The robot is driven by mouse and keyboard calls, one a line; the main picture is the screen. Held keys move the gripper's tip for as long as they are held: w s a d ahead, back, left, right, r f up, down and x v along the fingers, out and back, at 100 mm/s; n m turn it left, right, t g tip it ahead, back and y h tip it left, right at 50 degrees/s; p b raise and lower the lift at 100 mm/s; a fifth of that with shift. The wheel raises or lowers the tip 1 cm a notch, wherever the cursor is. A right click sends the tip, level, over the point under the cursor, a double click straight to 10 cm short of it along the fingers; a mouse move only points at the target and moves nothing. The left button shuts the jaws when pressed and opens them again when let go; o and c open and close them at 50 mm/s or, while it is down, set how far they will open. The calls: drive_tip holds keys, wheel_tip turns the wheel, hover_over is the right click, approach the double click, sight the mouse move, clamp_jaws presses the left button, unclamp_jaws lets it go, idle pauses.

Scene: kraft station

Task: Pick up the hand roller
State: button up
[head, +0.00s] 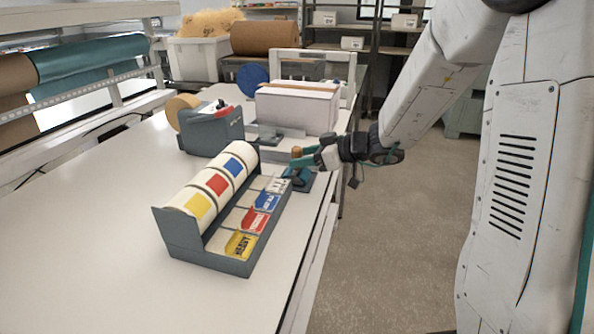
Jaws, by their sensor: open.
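My gripper (306,159) is open at the table's right edge, reaching in from the right, just beyond the far end of the label dispenser. A small dark teal piece (301,180) sits on the table just below and in front of it; it may be the hand roller or its stand. A small orange-brown part (296,152) shows at the fingertips; it may be the roller's handle. It looks very close to the fingers, but I cannot tell whether it lies between them or touches them. The view is small and the gripper hides part of this spot.
The grey label dispenser (180,238) with several label rolls stands in front. A tape dispenser (212,132) and a stack of white sheets (297,108) stand farther back. The white table (90,215) is clear at left. Open floor (400,240) lies at right.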

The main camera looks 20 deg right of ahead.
sight(296, 147)
drive_tip(key=x, duration=0.4)
drive_tip(key=shift+w+a+f, duration=0.2)
drive_tip(key=shift+w+f, duration=0.05)
clamp_jaws()
drive_tip(key=shift+r, duration=0.1)
drive_tip(key=shift+r, duration=0.45)
drive_tip(key=r, duration=0.1)
drive_tip(key=d+r, duration=0.1)
drive_tip(key=shift+s+r, duration=0.35)
drive_tip(key=s+d+r, duration=0.1)
drive_tip(key=s+d, duration=0.8)
drive_tip(key=d, duration=0.2)
drive_tip(key=shift+s+r, duration=0.15)
drive_tip(key=shift+s, duration=0.25)
drive_tip(key=shift+d, duration=0.1)
